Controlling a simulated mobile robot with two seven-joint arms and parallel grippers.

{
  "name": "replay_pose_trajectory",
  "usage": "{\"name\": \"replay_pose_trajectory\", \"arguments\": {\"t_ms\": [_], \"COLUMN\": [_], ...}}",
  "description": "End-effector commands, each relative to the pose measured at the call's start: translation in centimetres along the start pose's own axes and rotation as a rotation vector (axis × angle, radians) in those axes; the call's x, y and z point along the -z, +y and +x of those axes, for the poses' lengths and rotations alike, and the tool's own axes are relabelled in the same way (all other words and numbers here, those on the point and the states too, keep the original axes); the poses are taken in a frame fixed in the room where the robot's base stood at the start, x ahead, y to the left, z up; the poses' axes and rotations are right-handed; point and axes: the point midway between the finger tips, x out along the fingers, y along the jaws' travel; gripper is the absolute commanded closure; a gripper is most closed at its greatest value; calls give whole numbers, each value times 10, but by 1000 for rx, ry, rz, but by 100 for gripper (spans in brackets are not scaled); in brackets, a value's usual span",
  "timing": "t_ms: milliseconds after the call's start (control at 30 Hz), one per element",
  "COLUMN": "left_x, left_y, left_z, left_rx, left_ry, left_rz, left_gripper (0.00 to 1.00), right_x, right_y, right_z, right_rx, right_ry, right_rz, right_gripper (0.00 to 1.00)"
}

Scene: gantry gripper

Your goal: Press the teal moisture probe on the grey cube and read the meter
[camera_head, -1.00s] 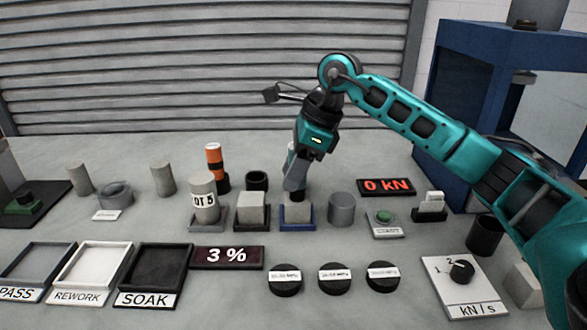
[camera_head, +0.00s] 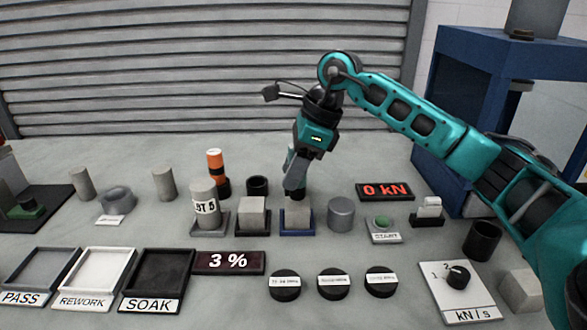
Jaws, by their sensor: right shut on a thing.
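My right gripper (camera_head: 295,178) points down, shut on the moisture probe, which its fingers mostly hide. The probe's dark lower end (camera_head: 297,194) is at the top of a grey cube (camera_head: 297,216) and appears to touch it. This cube sits in a blue-edged holder (camera_head: 297,232). My left gripper is not in view.
A grey cylinder (camera_head: 341,215) stands close right of the probed cube. A 0 kN display (camera_head: 385,192) is behind right. PASS, REWORK and SOAK trays (camera_head: 160,250) lie front left.

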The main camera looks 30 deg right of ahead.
Motion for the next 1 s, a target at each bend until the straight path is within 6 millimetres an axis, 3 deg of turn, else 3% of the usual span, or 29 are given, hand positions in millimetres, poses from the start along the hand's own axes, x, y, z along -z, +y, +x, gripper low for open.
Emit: {"name": "replay_pose_trajectory", "arguments": {"t_ms": [533,1000], "left_x": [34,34], "left_y": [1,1], "left_z": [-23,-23], "left_rx": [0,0], "left_ry": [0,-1], "left_rz": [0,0], "left_gripper": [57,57], "right_x": [-19,-19], "right_y": [0,0], "right_z": [-46,-47], "right_rx": [2,3], "right_ry": [-2,-3], "right_rz": [0,0], "right_gripper": [89,89]}}
